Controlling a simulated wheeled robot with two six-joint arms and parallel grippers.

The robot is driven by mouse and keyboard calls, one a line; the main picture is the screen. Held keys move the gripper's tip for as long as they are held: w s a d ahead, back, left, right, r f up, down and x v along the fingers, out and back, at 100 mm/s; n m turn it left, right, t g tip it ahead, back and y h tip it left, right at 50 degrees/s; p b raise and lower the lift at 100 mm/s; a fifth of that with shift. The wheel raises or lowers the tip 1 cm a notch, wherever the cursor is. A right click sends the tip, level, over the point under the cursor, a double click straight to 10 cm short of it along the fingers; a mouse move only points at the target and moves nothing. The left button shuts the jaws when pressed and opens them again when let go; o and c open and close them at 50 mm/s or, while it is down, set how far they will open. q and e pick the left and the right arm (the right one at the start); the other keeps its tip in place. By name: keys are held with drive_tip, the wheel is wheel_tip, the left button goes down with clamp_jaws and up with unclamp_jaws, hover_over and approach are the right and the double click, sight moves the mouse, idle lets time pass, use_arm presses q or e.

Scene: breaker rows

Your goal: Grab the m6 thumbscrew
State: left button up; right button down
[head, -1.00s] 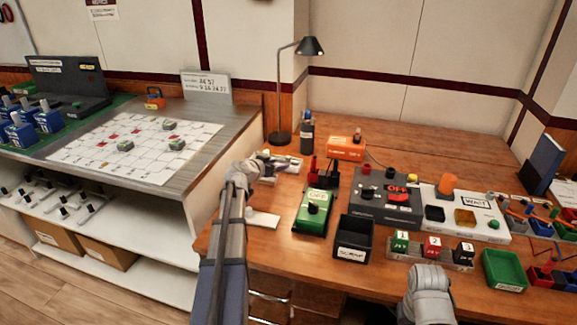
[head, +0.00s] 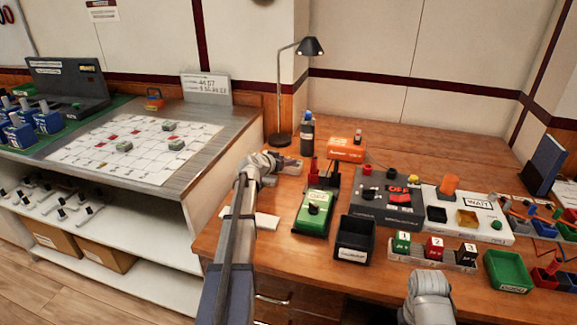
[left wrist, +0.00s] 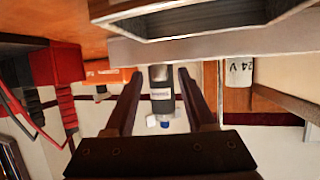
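I cannot make out an M6 thumbscrew for certain in either view. My left gripper (head: 277,163) is at the left end of the wooden bench, by a small grey holder (head: 290,168). The left wrist view, which looks upside down, shows the gripper (left wrist: 158,74) with its two dark fingers apart and nothing seen gripped between them. A grey metal tray or rail (left wrist: 205,45) crosses just beyond the fingertips. Of my right arm only a grey link shows at the bottom of the head view; its gripper is not seen.
Behind the gripper stand a dark bottle (head: 307,132) and a lamp (head: 284,100). An orange box (head: 345,150), green meter (head: 314,212) and black bin (head: 355,239) lie to the right. A white cylinder marked 24 V (left wrist: 239,70) shows in the wrist view.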

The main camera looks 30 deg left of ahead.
use_arm(q)
clamp_jaws()
idle(0.6)
wheel_tip(320, 180, up, 10)
drive_tip(key=p, duration=1)
